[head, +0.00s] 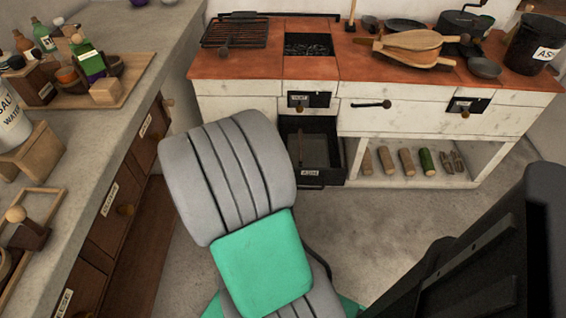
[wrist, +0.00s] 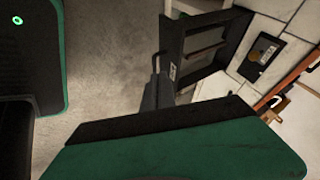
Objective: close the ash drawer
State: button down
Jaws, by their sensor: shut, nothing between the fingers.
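The black ash drawer (head: 322,181) stands pulled out under the left part of the hearth in the head view, its inside showing. Its front bears a label reading ASH. In the wrist view the drawer (wrist: 172,45) lies at upper middle, and a thin handle (wrist: 155,63) stands out from its front. My gripper (wrist: 157,88) is shut and empty. Its dark fingertips are close to the drawer front by the handle; I cannot tell whether they touch. In the head view my grey and green arm hides the gripper.
The white hearth with its red top (head: 262,66) stands behind the drawer. Right of the drawer, an open shelf (head: 425,180) holds logs. A grey counter (head: 150,35) with wooden drawers runs along the left. The floor (head: 385,225) right of my arm is clear.

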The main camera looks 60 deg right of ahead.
jog(key=d+f+b, duration=0.3)
jog(key=d+f, duration=0.5)
jog(key=d, duration=0.1)
jog(key=shift+w+d+b, duration=0.15)
jog(key=shift+w+b, duration=0.15)
jog(key=shift+b, duration=0.05)
jog(key=shift+w, duration=0.1)
